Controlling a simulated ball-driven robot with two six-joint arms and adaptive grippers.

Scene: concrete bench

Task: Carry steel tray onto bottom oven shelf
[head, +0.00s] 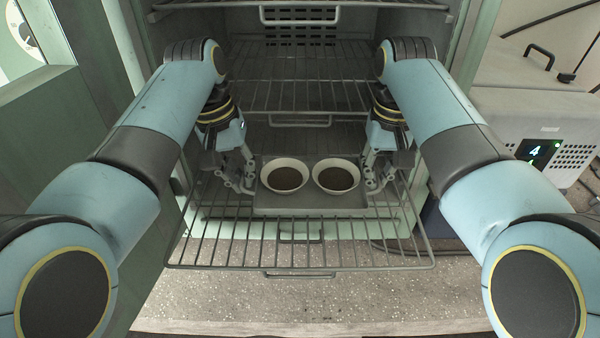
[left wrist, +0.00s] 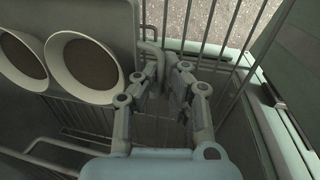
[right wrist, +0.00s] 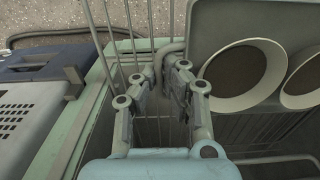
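The steel tray (head: 310,201) is a flat grey tray over the pulled-out bottom oven shelf (head: 300,255). I cannot tell whether it touches the wires. Two pale bowls with dark contents, the left bowl (head: 285,176) and the right bowl (head: 336,177), stand upright on it, side by side. My left gripper (head: 244,180) is at the tray's left end, its fingers (left wrist: 163,65) closed around the bent handle. My right gripper (head: 376,180) is at the right end, its fingers (right wrist: 162,68) closed around the other handle. The finger contact is partly hidden.
A middle wire shelf (head: 300,95) and an upper rack (head: 300,4) sit above inside the oven. The oven door (head: 95,130) stands open at left. A grey machine with a lit display (head: 537,151) is at right. Speckled bench (head: 300,300) lies in front.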

